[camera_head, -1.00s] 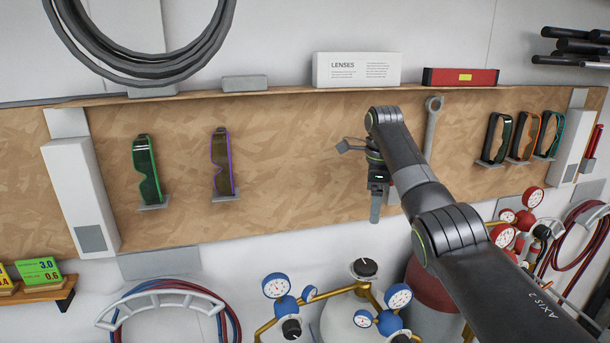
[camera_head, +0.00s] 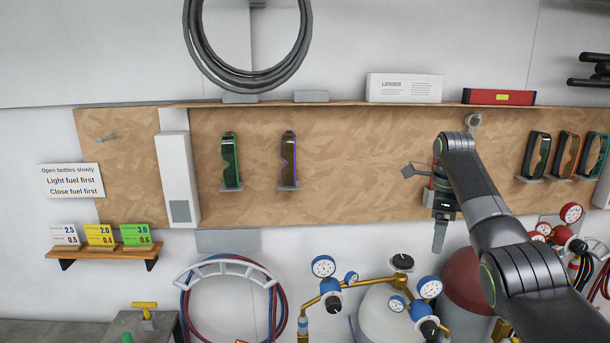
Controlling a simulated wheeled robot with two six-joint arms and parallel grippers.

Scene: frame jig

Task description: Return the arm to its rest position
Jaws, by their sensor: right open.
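My right arm comes in from the lower right. Its gripper (camera_head: 423,172) is at the arm's far end, in front of the wooden board, with its fingers apart and nothing seen between them. The forearm partly hides the board behind it. My left gripper is not in view.
The wooden board (camera_head: 350,160) holds green-framed glasses (camera_head: 230,160), purple-framed glasses (camera_head: 288,160) and several more at the right. Below stand gas bottles with blue gauges (camera_head: 323,266) and red gauges (camera_head: 571,213). A small shelf (camera_head: 105,252) with coloured cards is at the left.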

